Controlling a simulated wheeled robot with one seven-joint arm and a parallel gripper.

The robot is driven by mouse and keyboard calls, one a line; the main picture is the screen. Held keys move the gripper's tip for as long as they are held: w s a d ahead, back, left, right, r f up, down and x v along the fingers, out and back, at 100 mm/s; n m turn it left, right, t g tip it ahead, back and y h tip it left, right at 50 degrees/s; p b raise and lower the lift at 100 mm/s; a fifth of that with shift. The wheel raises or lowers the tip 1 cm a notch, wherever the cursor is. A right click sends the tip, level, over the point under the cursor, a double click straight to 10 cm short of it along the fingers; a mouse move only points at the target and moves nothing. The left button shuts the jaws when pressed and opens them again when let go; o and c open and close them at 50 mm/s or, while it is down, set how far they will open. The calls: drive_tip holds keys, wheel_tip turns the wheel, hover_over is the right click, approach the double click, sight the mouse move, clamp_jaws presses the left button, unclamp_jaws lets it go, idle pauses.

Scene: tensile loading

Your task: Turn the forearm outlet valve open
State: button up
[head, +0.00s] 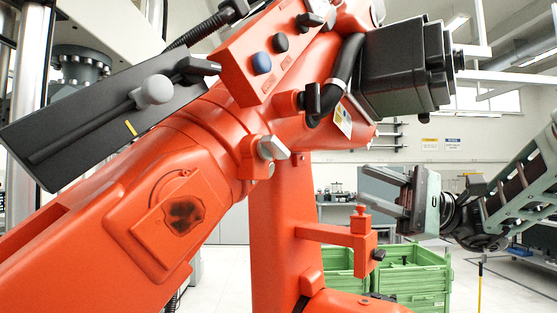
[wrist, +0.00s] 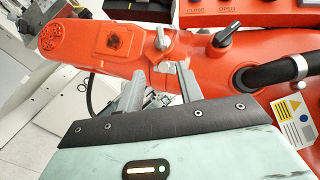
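A large orange robot arm fills the head view; its forearm (head: 185,195) slopes down to the left. A grey lever handle (head: 271,148) sits on a small orange block on it, and appears in the wrist view (wrist: 163,41) just beyond my fingertips. A black lever (head: 311,100) stands near the black hose, also visible in the wrist view (wrist: 228,33). No label shows which one is the outlet valve. My gripper (head: 367,190) is right of the orange column in the head view. In the wrist view my gripper (wrist: 160,72) has its fingers apart, with nothing between them.
A panel (wrist: 240,10) marked CLOSE and OPEN lies at the wrist view's top. A black slotted bar (head: 110,120) with a grey knob, a black motor (head: 392,68) and an orange bracket (head: 345,235) project nearby. Green crates (head: 410,272) stand on the floor behind.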

sight(285, 149)
drive_tip(key=p+x, duration=0.2)
drive_tip(key=x, duration=0.3)
drive_tip(key=p+x, duration=0.3)
drive_tip(key=x, duration=0.2)
drive_tip(key=p+x, duration=0.2)
drive_tip(key=x, duration=0.4)
drive_tip(key=shift+s+d+r+p, duration=0.1)
drive_tip(key=shift+r+p, duration=0.2)
drive_tip(key=shift+r, duration=0.05)
drive_tip(key=shift+a+r, duration=0.1)
drive_tip(key=shift+a, duration=0.5)
drive_tip(key=c, duration=0.6)
